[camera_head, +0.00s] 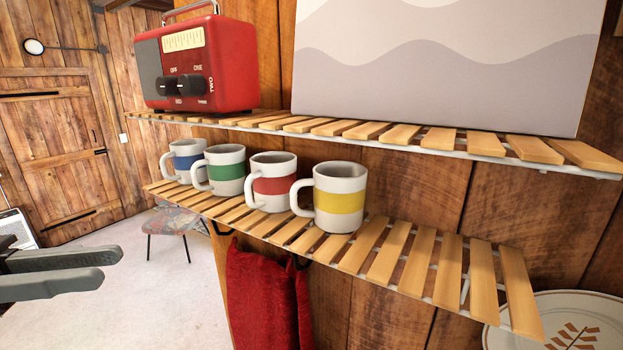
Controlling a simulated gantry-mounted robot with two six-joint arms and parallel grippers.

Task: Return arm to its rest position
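My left gripper (112,264) comes in at the left edge, low in the head view. Its two dark grey fingers point right, with a gap between their tips and nothing held there. It is over the pale floor, apart from the shelves and mugs. The rest of the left arm is out of the picture. My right gripper and arm are not in view.
Mugs with blue (184,161), green (220,170), red (272,181) and yellow (334,197) bands stand upright on the lower slatted shelf (396,262). The upper shelf (384,133) carries a red radio (232,62) and a pale box (445,60). Red cloth (262,295) hangs below. A stool (168,222) stands behind.

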